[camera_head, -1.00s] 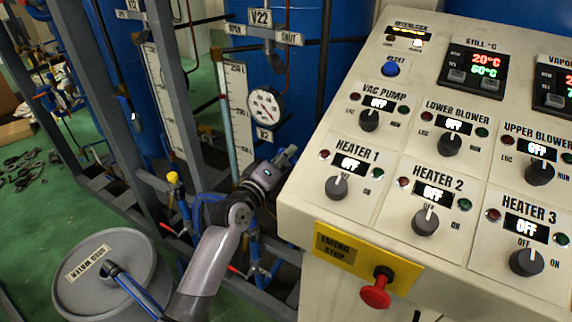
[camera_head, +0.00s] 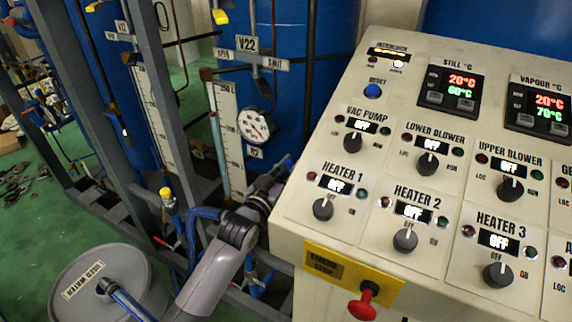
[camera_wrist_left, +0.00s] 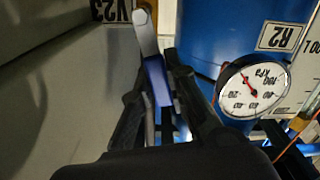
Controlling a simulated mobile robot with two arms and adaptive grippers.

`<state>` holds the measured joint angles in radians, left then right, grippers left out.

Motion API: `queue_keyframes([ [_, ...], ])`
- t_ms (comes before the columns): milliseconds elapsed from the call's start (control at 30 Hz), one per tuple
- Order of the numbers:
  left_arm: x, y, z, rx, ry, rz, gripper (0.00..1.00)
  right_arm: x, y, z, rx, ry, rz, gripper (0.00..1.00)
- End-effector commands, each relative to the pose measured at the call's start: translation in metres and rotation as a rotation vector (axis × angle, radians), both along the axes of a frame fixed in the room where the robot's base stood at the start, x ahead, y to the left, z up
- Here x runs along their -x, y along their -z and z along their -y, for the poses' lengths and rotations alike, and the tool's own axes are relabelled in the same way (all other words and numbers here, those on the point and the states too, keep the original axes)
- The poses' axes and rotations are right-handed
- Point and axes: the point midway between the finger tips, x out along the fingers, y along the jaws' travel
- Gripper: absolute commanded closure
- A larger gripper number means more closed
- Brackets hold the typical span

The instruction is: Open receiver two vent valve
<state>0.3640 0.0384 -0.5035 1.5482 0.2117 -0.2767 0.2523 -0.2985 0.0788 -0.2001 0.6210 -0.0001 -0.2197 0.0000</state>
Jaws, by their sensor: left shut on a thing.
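A valve lever (camera_wrist_left: 146,32) with a blue grip (camera_wrist_left: 158,80) stands beside a label reading V23 (camera_wrist_left: 118,10) in the left wrist view. My left gripper (camera_wrist_left: 160,72) is shut on the lever's blue grip, one dark finger on each side. The receiver tank with the R2 label (camera_wrist_left: 275,37) and its round gauge (camera_wrist_left: 247,88) are just right of the gripper. In the head view my left arm reaches behind the console's left edge, where the gripper (camera_head: 282,166) is mostly hidden. The lever cannot be made out there. My right gripper is not in view.
The control console (camera_head: 285,218) with knobs and a red emergency stop (camera_head: 362,306) stands close right of my left arm. Blue tanks (camera_head: 285,50) and grey frame posts (camera_head: 157,85) stand behind.

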Motion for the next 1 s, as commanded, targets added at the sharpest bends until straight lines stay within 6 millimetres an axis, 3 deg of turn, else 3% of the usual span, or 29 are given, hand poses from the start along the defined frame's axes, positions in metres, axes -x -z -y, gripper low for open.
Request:
queue_keyframes([
  [367,0.0049,-0.0005,0.0082,-0.14,0.0,0.078,1.0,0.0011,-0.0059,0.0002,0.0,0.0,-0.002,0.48],
  [900,0.0056,0.0,0.0094,-0.159,0.001,0.088,1.0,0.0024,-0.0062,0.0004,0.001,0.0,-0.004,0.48],
  [933,0.0057,0.0001,0.0094,-0.159,0.001,0.088,0.86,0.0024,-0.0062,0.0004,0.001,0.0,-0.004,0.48],
  [1000,0.0056,0.0,0.0094,-0.159,0.001,0.088,0.81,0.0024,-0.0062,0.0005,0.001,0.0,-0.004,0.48],
])
